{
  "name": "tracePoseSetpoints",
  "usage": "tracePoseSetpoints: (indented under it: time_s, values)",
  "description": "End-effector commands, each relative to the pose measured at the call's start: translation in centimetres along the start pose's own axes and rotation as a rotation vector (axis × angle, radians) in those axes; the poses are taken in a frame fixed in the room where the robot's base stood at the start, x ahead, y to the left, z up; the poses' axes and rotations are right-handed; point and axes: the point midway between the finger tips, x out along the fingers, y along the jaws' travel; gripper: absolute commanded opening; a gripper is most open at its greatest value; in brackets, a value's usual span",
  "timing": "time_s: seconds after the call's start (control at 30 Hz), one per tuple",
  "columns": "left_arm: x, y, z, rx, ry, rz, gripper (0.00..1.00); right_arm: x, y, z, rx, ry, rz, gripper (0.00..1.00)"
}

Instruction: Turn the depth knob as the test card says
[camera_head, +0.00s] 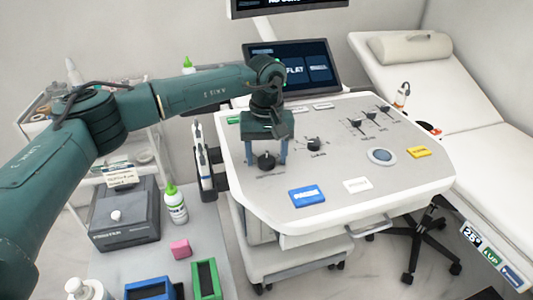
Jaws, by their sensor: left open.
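A grey-white console (330,215) carries two black dial knobs. The near-left knob (267,160) has a small label below it, too small to read. The other knob (314,144) stands to its right, also with an unreadable label; I cannot tell which is the depth knob. My left gripper (267,158) is open and points down, one finger on each side of the near-left knob; contact is unclear. A pale card (120,176) with small unreadable writing stands at the grey box on the left; I cannot tell if it is the test card. My right gripper is not in view.
The console also has sliders (370,115), a round blue-grey button (381,156), a blue label block (306,196) and a yellow one (418,152). A screen (292,68) stands behind. A green-capped bottle (175,205) and grey box (125,215) stand left. An examination couch (440,85) is right.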

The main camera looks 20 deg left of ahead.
Motion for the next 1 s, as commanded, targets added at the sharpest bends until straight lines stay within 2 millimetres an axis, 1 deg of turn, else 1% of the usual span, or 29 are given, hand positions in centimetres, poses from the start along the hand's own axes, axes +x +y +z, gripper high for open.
tracePoseSetpoints:
  time_s: [0.17, 0.27, 0.37, 0.6, 0.7, 0.83, 0.9, 1.0]
  values:
    - [-0.2, 0.0, 0.0, 0.000, 0.001, 0.001, 0.59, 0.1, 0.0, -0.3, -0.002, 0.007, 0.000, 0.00]
    - [-1.0, 0.0, 0.0, 0.000, 0.001, 0.002, 0.59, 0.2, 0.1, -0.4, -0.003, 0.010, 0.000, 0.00]
    - [-2.7, 0.1, -0.1, 0.000, 0.003, 0.002, 0.59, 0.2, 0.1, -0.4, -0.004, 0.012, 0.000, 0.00]
    - [-8.2, 0.1, 0.0, 0.000, 0.004, 0.002, 0.59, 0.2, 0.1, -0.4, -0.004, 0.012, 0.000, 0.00]
    - [-10.2, 0.0, 0.0, -0.001, 0.002, 0.002, 0.59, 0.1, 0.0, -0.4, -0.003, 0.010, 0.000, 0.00]
    - [-12.0, 0.0, 0.0, 0.000, 0.002, 0.000, 0.59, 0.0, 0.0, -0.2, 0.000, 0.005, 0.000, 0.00]
    - [-12.7, 0.0, 0.0, 0.001, 0.001, 0.001, 0.59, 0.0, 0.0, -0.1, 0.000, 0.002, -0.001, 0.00]
    - [-13.1, 0.0, 0.0, 0.001, 0.000, 0.001, 0.59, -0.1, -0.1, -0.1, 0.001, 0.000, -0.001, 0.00]
